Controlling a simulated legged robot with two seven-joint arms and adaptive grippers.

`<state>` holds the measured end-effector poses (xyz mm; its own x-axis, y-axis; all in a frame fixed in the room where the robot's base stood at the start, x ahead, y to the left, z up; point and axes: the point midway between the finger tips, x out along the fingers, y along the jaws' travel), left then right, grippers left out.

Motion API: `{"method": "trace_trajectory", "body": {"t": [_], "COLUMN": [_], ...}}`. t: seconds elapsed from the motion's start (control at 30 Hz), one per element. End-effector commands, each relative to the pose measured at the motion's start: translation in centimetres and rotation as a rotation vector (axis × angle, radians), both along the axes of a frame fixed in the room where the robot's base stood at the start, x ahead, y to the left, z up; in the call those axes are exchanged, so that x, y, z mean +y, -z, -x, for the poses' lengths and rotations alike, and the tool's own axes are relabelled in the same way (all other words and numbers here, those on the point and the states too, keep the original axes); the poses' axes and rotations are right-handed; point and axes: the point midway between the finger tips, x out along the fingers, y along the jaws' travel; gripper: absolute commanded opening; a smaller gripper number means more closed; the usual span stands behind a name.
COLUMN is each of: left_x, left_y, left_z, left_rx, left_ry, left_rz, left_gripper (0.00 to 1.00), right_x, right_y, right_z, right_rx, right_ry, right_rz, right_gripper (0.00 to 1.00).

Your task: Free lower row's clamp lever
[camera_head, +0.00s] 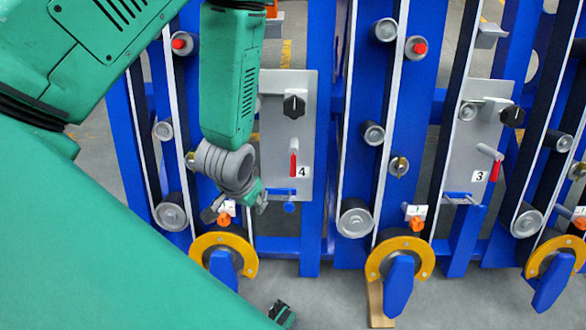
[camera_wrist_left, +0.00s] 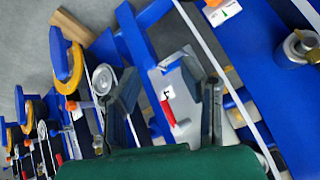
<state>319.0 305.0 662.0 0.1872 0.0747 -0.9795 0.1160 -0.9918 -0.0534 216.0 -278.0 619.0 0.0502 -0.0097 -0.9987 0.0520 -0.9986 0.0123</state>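A grey plate marked 4 (camera_head: 282,120) carries a black knob (camera_head: 294,106), a red-handled lever (camera_head: 293,163) hanging down and a blue lever (camera_head: 282,192) at its lower edge. I cannot tell which is the clamp lever. My left gripper (camera_head: 236,208) is left of the plate's lower end, in front of a small orange part (camera_head: 224,219). In the left wrist view, its two dark fingers (camera_wrist_left: 167,95) are apart and nothing is held between them. The plate and red lever (camera_wrist_left: 168,113) show beyond the gap.
Plate 3 (camera_head: 472,140) stands further right with a similar red lever (camera_head: 495,168). Blue uprights, rollers and belts flank both plates. Yellow half-rings with blue handles (camera_head: 398,284) line the bottom. A wooden block (camera_head: 378,305) lies under one. Grey floor lies in front.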

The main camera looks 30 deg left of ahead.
Motion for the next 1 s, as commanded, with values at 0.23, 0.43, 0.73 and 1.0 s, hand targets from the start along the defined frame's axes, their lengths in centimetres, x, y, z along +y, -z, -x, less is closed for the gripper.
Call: {"method": "trace_trajectory", "body": {"t": [0.23, 0.43, 0.73, 1.0], "left_x": [0.6, 0.7, 0.8, 1.0], "left_y": [-0.2, -2.5, -1.6, 3.9], "left_z": [-8.9, -13.4, -15.0, -17.2], "left_rx": [-0.140, -0.217, -0.230, -0.230], "left_ry": [-0.159, -0.257, -0.278, -0.277], "left_rz": [0.032, 0.098, 0.117, 0.115], "left_gripper": [0.36, 0.36, 0.36, 0.36], "right_x": [-0.1, -0.1, -0.1, -0.1], "right_y": [6.8, 9.9, 11.0, 13.4], "right_z": [0.0, 0.1, 0.0, 0.1], "right_rx": [0.000, 0.001, 0.000, 0.000], "right_ry": [0.000, 0.001, 0.001, 0.001], "right_rz": [0.000, 0.000, 0.000, 0.000], "right_gripper": [0.63, 0.63, 0.63, 0.63]}}
